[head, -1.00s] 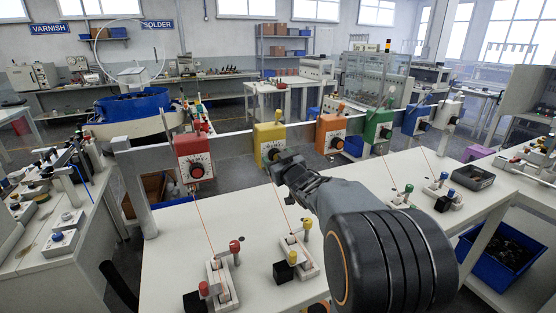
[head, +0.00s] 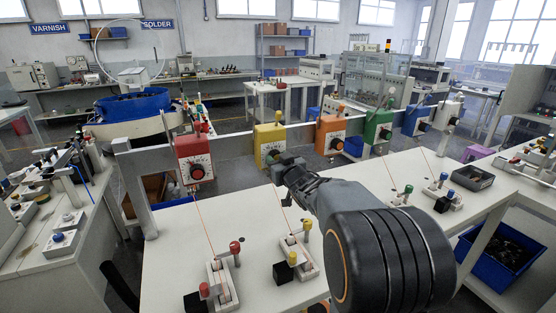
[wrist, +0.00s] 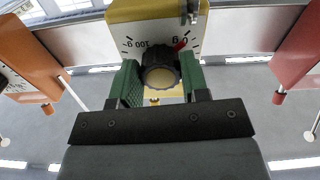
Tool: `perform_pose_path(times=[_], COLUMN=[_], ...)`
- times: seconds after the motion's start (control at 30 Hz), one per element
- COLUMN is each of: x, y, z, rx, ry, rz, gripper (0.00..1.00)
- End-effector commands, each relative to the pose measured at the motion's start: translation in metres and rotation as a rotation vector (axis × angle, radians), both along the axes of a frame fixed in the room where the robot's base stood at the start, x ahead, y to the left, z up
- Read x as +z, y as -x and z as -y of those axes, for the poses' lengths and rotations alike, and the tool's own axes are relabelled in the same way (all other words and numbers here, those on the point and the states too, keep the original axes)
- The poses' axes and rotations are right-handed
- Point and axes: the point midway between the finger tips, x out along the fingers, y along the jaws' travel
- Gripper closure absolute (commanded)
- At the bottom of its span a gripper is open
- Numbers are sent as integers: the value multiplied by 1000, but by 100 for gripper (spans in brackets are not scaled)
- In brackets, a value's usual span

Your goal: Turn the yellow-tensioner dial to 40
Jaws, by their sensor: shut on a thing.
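The yellow tensioner (head: 264,138) is a yellow box on the rail, between the red and orange ones. In the wrist view its yellow face (wrist: 150,12) appears upside down. Its dark dial knob (wrist: 160,76) has a tan cap and sits between the green finger pads of my gripper (wrist: 160,80). The gripper is shut on the knob. A red pointer mark (wrist: 182,43) shows above and right of the knob, close to a 0-like digit; its exact reading is unclear. In the head view my gripper (head: 282,163) reaches the tensioner's lower front and hides its dial.
The red tensioner (head: 194,160) and orange tensioner (head: 330,134) flank it. Green (head: 377,128), blue and white ones follow to the right. Thin threads run from the tensioners to fixtures on the white table (head: 175,260). A grey tray (head: 472,177) lies at the right.

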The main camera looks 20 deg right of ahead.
Motion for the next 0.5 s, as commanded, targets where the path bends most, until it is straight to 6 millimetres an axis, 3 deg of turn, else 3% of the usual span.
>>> perform_pose_path(times=[0.5], x=[2], y=[0], z=[-2], rx=[0], ry=[-472], rz=[0], gripper=[82])
